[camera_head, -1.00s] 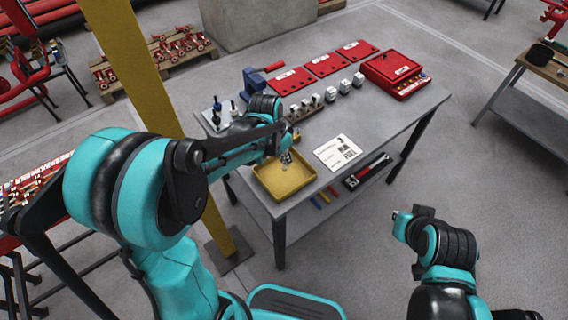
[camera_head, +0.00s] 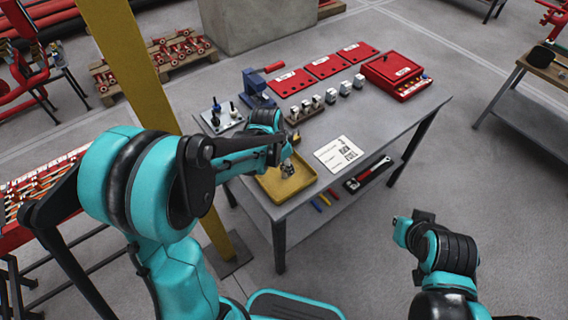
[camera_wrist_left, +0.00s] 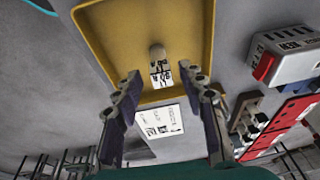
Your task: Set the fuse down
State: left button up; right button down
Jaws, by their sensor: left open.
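The fuse (camera_wrist_left: 159,68), a small pale cylinder with black print, is in the yellow tray (camera_wrist_left: 110,30). In the left wrist view it shows just beyond and between my left fingertips, with gaps to both sides. My left gripper (camera_wrist_left: 160,76) is open, its two fingers spread. In the head view my left gripper (camera_head: 287,168) is over the yellow tray (camera_head: 270,196), and the fuse cannot be made out clearly there. My right arm is at the lower right, away from the table; its fingers cannot be made out.
The tray sits at the front of the grey table (camera_head: 380,125). A printed sheet (camera_head: 338,153) lies right of it. Fuse-like blocks on a rail (camera_head: 305,112), a blue vise (camera_head: 255,88), red plates (camera_head: 325,65) and a red box (camera_head: 393,68) stand farther back.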

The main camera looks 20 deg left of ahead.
pick_arm(q)
jog(key=shift+r, duration=0.25)
jog(key=p+v, duration=0.5)
jog(key=v, duration=0.6)
jog(key=s+r+n+t, duration=0.2)
jog(key=s+n, duration=0.1)
jog(key=s, duration=0.4)
jog(key=s+a+r+n+t+y, duration=0.1)
jog(key=s+r+n+t, duration=0.1)
jog(key=s+n, duration=0.2)
jog(key=s, duration=0.3)
jog(key=shift+s+a+r+n+t, duration=0.15)
jog(key=shift+a+r+n+t, duration=0.1)
jog(key=shift+r+n+t, duration=0.1)
jog(key=shift+c, duration=0.7)
jog(key=shift+d, duration=0.1)
jog(key=shift+c, duration=0.2)
